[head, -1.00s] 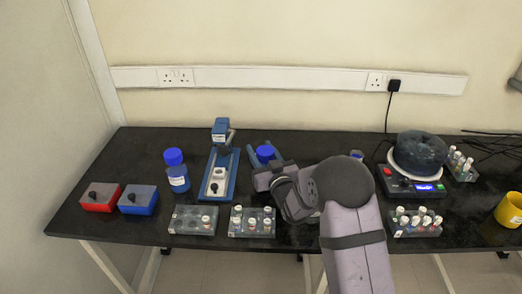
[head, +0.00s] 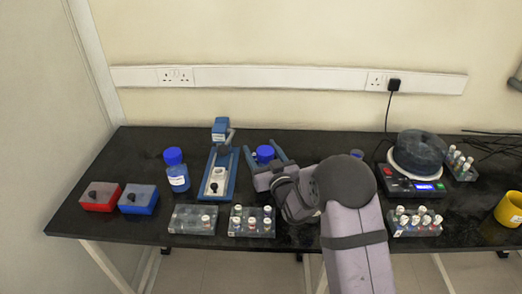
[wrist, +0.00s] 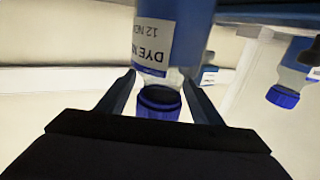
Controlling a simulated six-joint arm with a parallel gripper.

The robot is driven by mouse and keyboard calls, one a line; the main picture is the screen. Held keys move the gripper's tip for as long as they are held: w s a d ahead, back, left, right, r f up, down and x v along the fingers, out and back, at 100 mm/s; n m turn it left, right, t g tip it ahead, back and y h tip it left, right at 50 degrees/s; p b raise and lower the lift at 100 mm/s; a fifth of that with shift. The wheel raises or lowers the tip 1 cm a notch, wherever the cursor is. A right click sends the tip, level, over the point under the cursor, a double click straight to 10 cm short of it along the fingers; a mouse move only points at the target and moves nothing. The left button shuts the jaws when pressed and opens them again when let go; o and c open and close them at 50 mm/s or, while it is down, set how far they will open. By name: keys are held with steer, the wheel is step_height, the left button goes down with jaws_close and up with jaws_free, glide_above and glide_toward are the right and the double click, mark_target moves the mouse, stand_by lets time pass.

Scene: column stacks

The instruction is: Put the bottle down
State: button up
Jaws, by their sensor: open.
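A bottle with a blue cap (head: 265,154) is upright at the back middle of the bench, its lower part hidden behind my gripper (head: 263,152). In the wrist view, which is upside down, the bottle (wrist: 172,35) shows a white label reading "DYE" and a dark blue cap (wrist: 160,101). My gripper's fingers (wrist: 160,84) are spread on either side of the bottle's neck, with a gap to the cap on both sides. The bottle's base is out of sight, so I cannot see its contact with the bench.
Another blue-capped bottle (head: 177,171) stands to the left, beside a blue-based device (head: 219,175). Red (head: 100,197) and blue (head: 138,199) boxes sit at far left. Vial racks (head: 252,221) line the front. A centrifuge-like device (head: 417,160) and yellow mug (head: 510,209) are at right.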

mark_target(264, 149)
steer(key=shift+s+d+r+b, duration=0.25)
steer(key=shift+s, duration=0.35)
steer(key=shift+s+d+r+b, duration=0.2)
steer(key=shift+s+d, duration=0.05)
steer(key=shift+s, duration=0.35)
step_height(264, 149, up, 5)
steer(key=shift+f, duration=0.2)
steer(key=shift+r, duration=0.7)
